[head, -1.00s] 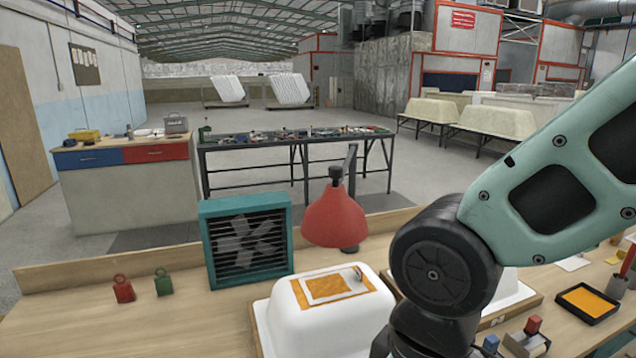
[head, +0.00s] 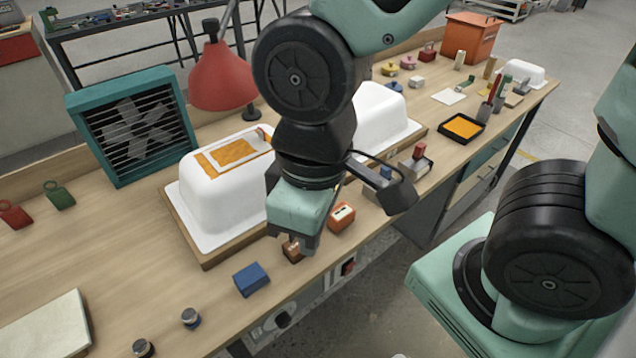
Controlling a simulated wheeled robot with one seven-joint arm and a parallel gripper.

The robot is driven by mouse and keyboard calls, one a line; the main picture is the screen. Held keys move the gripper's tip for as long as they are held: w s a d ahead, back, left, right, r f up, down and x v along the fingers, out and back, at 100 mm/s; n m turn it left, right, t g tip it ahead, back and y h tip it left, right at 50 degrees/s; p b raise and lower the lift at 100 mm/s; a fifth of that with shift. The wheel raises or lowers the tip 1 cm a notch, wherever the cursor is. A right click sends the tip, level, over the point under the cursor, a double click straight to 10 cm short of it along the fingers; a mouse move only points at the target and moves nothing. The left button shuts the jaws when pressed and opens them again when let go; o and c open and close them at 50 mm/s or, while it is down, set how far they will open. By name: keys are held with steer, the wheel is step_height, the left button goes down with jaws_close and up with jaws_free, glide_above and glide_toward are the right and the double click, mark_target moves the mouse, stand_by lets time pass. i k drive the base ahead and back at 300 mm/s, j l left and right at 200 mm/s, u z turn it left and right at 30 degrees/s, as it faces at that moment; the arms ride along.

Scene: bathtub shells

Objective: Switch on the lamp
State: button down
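The lamp has a red shade (head: 222,80) on a dark stand behind the white tub moulds. Its bulb is hidden under the shade and I see no glow. My gripper (head: 292,246) points down near the bench's front edge, right of the nearer mould. Its fingers look apart, and a small brown-orange block (head: 293,251) shows between or just behind them; contact cannot be told. An orange box with a pale top face (head: 341,216) stands just right of my gripper. A blue box (head: 251,279) lies to its left. Which box belongs to the lamp is not clear.
The white mould (head: 215,205) on its board stands close left of my gripper. A teal fan (head: 132,125) is at the back left. A front panel carries a black knob (head: 283,318) and red switch (head: 348,268).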

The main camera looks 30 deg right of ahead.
mark_target(348, 269)
steer(key=k+z, duration=0.2)
steer(key=z, duration=0.25)
steer(key=k+l+z, duration=0.15)
steer(key=z, duration=0.3)
